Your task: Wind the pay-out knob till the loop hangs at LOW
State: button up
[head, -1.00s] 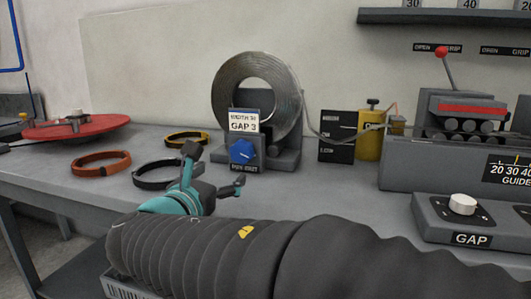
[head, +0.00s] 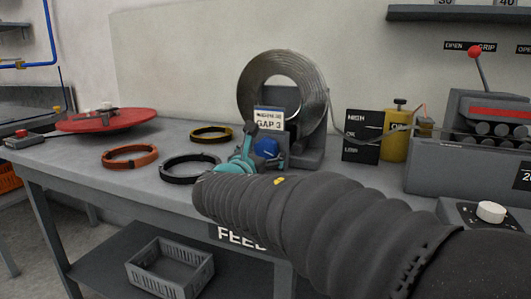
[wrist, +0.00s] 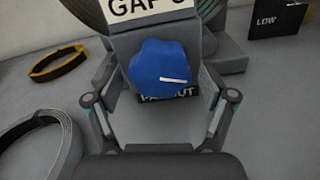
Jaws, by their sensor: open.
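The blue pay-out knob (head: 266,148) sits on the front of the coil stand, below a GAP 3 sign. In the wrist view the knob (wrist: 158,66), with a white mark on its right side, lies ahead between my gripper's fingers. My gripper (wrist: 160,103) is open, one finger on each side, with no clear contact on the knob. In the head view my gripper (head: 265,151) partly covers the stand. The strip loop (head: 348,138) sags from the metal coil (head: 252,88) past the black HIGH/OK/LOW board (head: 361,142). Its low point looks near the OK row.
Black (head: 190,169), orange (head: 132,156) and yellow (head: 211,134) rings lie on the bench to the left. A red disc (head: 107,120) is farther left. A yellow cylinder (head: 397,148) and the roller machine (head: 470,167) stand to the right. A grey crate (head: 170,268) is below.

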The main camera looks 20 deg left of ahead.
jog(key=c, duration=1.2)
jog(key=shift+o, duration=0.2)
jog(key=shift+f+m+b, duration=0.15)
jog(key=shift+m+b, duration=0.25)
jog(key=shift+b, duration=0.35)
jog(key=shift+f+m+b, duration=0.15)
jog(key=shift+m+b, duration=0.45)
jog(key=shift+b, duration=0.4)
jog(key=m+b, duration=0.2)
jog(key=b, duration=0.1)
jog(key=shift+a+m, duration=0.1)
jog(key=shift+m, duration=0.3)
jog(key=m+b, duration=0.4)
jog(key=b, duration=0.1)
jog(key=shift+a+r+m+b, duration=0.1)
jog(key=shift+r+m+b, duration=0.25)
jog(key=shift+m+b, duration=0.7)
jog(key=shift+r, duration=0.1)
